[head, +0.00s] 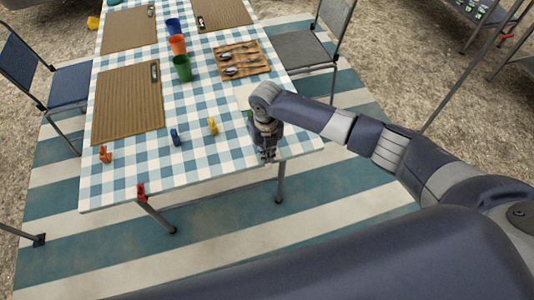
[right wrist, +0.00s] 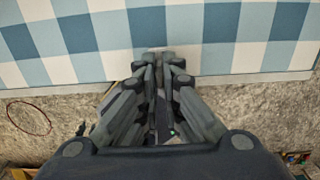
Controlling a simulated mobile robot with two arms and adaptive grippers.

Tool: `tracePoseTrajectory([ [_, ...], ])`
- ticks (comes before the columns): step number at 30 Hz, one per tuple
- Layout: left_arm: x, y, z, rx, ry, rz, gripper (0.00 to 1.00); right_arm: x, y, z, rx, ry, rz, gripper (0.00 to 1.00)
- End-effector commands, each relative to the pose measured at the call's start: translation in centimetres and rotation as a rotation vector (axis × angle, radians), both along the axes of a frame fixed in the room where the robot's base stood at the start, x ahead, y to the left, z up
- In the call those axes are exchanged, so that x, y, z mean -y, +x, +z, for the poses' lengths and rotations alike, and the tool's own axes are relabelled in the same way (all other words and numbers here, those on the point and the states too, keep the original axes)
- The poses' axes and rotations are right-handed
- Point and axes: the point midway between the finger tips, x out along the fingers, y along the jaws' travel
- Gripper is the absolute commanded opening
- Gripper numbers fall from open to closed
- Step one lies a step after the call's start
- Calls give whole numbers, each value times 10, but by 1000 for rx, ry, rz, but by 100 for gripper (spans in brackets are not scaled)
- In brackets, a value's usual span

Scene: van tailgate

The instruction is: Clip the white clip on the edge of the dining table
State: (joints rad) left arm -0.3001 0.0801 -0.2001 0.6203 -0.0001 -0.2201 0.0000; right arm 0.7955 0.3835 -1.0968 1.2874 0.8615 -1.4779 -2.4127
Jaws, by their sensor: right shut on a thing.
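The dining table (head: 200,160) has a blue-and-white checked top. It also shows in the right wrist view (right wrist: 270,66), where its edge runs across the picture. My right gripper (head: 268,160) points down at the front edge of the table, near its right corner. In the right wrist view its fingertips (right wrist: 151,57) are close together over the table edge. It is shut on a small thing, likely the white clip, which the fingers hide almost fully. I cannot tell whether the clip touches the edge. My left gripper is not in view.
A red clip (head: 141,191) sits on the front edge. Orange (head: 104,155), blue (head: 176,137) and yellow (head: 212,126) clips stand on the tabletop. Cups (head: 181,67), brown placemats (head: 128,103) and a board with cutlery (head: 241,62) lie farther back. Chairs flank the table.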

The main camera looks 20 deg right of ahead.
Motion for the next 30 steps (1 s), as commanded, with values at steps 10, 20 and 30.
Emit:
tracePoseTrajectory([
  [10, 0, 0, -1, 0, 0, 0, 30, 0, 2, 0, 0, 0, 1, 0],
  [20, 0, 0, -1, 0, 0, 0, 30, 0, 2, 0, 0, 0, 1, 30],
  [30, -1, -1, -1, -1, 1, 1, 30, 0, 2, 4, 1, 1, 1, 30],
])
